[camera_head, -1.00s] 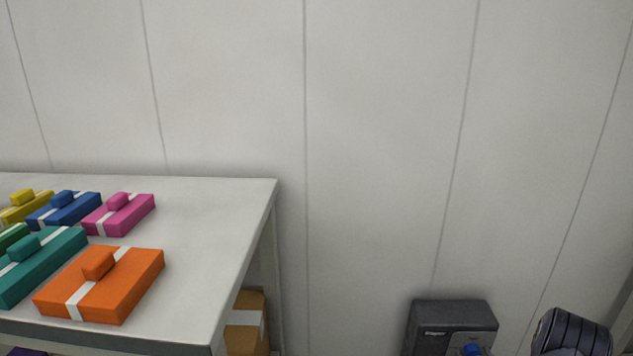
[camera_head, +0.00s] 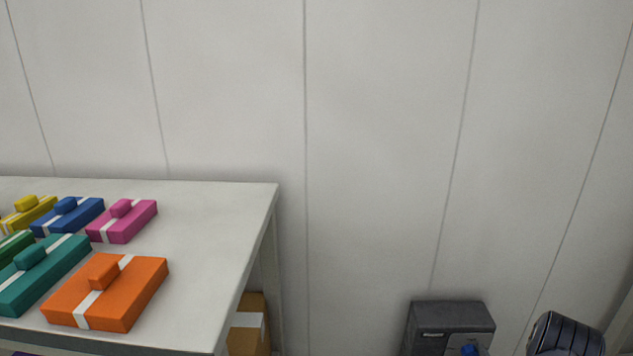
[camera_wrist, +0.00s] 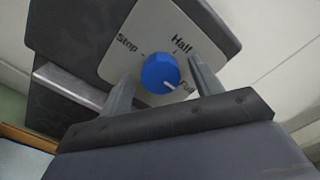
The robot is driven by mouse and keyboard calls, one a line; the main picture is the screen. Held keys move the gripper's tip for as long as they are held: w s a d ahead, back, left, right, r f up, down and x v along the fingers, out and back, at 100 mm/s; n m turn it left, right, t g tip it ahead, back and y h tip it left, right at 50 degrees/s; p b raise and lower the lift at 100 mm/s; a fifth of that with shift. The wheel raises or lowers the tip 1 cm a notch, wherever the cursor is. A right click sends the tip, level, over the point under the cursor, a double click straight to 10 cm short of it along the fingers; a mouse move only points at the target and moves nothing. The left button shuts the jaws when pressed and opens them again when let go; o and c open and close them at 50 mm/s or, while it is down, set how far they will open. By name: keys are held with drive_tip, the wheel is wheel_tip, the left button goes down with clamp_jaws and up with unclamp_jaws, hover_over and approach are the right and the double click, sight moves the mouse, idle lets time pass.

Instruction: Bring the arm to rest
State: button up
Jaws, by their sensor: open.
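In the wrist view my gripper (camera_wrist: 160,85) is open, with its two fingers on either side of a blue knob (camera_wrist: 160,72). I cannot tell whether the fingers touch the knob. The knob sits on a pale panel marked "Stop", "Half" and "Full", and its white pointer is at "Full". The panel is on a dark grey box (camera_wrist: 75,95). In the head view the dark box (camera_head: 450,316) stands at the lower right, with the blue knob (camera_head: 469,350) at the bottom edge. My gripper's fingers are not visible there.
A white table (camera_head: 215,235) at the left holds several flat coloured boxes, including an orange one (camera_head: 125,300) and a pink one (camera_head: 130,225). A brown carton (camera_head: 245,335) stands below the table's right end. A pale panelled wall (camera_head: 380,120) closes off the back.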

drive_tip(key=shift+n, duration=0.6)
